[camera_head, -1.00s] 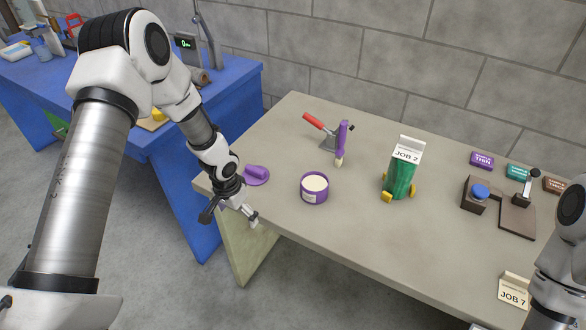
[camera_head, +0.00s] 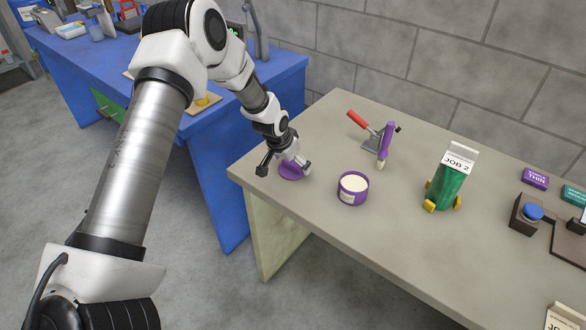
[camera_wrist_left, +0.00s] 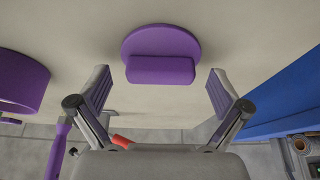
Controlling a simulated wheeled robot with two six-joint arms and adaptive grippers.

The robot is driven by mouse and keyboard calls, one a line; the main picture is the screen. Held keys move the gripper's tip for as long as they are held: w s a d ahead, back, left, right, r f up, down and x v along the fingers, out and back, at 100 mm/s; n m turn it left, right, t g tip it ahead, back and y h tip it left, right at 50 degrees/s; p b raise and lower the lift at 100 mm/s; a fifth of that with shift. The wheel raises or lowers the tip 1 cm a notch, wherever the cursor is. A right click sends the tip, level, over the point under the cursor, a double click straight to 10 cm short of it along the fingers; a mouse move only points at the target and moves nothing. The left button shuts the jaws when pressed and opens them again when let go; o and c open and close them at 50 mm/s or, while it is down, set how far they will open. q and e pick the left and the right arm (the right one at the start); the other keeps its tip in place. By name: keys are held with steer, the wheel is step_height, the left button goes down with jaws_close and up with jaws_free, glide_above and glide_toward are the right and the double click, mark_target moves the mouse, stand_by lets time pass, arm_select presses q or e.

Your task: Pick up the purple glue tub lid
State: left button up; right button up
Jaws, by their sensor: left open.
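The purple glue tub lid (camera_head: 291,172) lies on the table near its left end, partly hidden by my left gripper in the head view. In the left wrist view the lid (camera_wrist_left: 161,50) is a round disc with a raised bar handle, ahead of and between the fingers. My left gripper (camera_head: 286,168) is open and empty, just above the lid; its two fingers also show apart in the wrist view (camera_wrist_left: 160,92). The purple glue tub (camera_head: 353,188), with pale contents, stands open to the right of the lid. My right gripper is not in view.
A green JOB 2 item (camera_head: 447,185) stands farther right. A blue bench (camera_head: 215,155) adjoins on the left. The table's front area (camera_head: 400,245) is clear.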

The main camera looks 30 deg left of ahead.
arm_select(q)
steer(key=c, duration=1)
steer(key=shift+c, duration=0.2)
